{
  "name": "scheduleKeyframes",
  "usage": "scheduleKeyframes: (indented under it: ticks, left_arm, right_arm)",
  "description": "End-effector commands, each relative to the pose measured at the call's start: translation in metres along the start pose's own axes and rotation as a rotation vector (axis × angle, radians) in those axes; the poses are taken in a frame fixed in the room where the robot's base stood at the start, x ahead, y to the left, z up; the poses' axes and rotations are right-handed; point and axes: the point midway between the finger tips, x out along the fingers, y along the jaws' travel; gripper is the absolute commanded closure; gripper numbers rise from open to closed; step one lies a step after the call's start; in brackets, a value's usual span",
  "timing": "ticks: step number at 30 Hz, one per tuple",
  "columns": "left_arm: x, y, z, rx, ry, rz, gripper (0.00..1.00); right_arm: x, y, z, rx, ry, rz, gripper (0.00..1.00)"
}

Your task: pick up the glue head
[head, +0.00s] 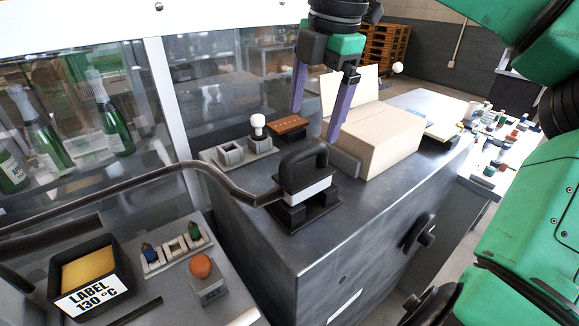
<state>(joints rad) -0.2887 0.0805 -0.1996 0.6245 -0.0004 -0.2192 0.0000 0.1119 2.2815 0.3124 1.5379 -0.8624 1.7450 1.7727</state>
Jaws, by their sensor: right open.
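The glue head appears to be the black device with an arched handle (305,158) and a white band, standing upright on a dark base on the grey machine top. A dark hose (215,178) runs to its left side. My right gripper (315,127) hangs above and behind it with its two purple fingers pointing down, wide apart. It is open and empty, and its fingertips look apart from the handle. My left gripper is not in view.
An open cardboard box (378,140) stands right of the glue head. Behind are a brown block (289,125), a white-knobbed piece (257,122) and a grey holder (230,155). A labelled tray (95,301) sits front left. Bottles (115,128) stand behind glass at left.

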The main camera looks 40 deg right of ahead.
Motion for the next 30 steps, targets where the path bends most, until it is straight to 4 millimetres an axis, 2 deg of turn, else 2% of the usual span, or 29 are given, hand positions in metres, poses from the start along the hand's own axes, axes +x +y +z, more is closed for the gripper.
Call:
scheduleKeyframes:
  ticks: [3,8,11,14,18,25,26,30]
  left_arm:
    - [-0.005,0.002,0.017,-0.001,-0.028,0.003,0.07]
    - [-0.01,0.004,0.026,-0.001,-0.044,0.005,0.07]
    - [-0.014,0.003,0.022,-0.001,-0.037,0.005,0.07]
    - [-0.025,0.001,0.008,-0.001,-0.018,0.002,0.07]
    - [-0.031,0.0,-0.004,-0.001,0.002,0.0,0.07]
    - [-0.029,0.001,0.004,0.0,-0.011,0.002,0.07]
    - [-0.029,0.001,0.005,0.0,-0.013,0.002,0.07]
    - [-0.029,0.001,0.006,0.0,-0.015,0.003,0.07]
  right_arm:
    - [0.031,-0.001,-0.001,-0.005,0.006,-0.004,0.0]
    - [0.064,0.0,0.0,-0.002,0.003,-0.003,0.0]
    - [0.075,0.0,0.0,-0.002,0.003,-0.003,0.0]
    - [0.091,0.0,-0.001,-0.002,0.005,-0.005,0.0]
    - [0.117,0.0,0.0,0.0,0.003,-0.003,0.0]
    - [0.124,0.0,0.001,0.002,0.0,0.001,0.0]
    - [0.124,0.0,0.001,0.002,0.0,0.001,0.08]
    - [0.124,0.0,0.001,0.002,0.0,0.001,0.61]
